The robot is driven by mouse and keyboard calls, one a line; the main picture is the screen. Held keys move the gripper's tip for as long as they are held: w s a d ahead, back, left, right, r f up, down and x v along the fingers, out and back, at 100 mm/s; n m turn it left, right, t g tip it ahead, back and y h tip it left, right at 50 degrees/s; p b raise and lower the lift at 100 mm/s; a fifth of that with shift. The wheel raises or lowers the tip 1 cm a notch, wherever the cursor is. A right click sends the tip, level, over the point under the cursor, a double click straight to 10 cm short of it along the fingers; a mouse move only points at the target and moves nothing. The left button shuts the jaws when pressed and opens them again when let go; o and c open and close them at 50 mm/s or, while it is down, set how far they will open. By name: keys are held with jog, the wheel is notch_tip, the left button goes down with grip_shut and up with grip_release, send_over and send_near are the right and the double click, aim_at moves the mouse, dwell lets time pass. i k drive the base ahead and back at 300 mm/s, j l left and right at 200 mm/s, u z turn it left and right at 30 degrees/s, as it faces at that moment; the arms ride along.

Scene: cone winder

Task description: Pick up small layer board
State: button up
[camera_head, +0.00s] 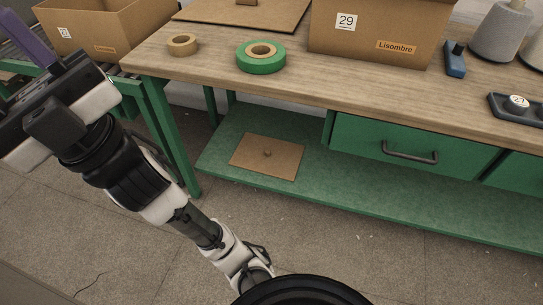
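A larger brown board (210,11) with a similar fitting lies on the bench top at the back. My gripper (35,50) is at the upper left, raised and well apart from the small board. A purple bar-like piece shows at its end; I cannot tell whether it is a finger or a held thing. The fingertips are partly cut off, so their opening is unclear.
The wooden bench top (160,62) overhangs the green shelf (225,135); a green leg (170,130) stands left of the board and a drawer (365,145) to its right. Tape rolls (262,63) and a carton (365,65) stand above. The floor in front is clear.

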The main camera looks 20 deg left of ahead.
aim_at(276, 158)
jog(key=j+z, duration=0.45)
jog(key=z, duration=0.25)
jog(key=k+j+z, duration=0.15)
jog(key=j, duration=0.2)
jog(key=j+z, duration=0.1)
jog(key=j, duration=0.2)
jog(key=k+j+z, duration=0.15)
jog(key=j, duration=0.15)
jog(key=k+j, duration=0.15)
jog(key=j, duration=0.25)
jog(key=k+j, duration=0.15)
jog(key=j, duration=0.2)
jog(key=k+j+z, duration=0.1)
jog(key=j, duration=0.3)
jog(key=k+j, duration=0.2)
jog(key=j, duration=0.2)
jog(key=k+j, duration=0.15)
jog(key=j, duration=0.2)
jog(key=i+j, duration=0.1)
jog(key=i, duration=1.85)
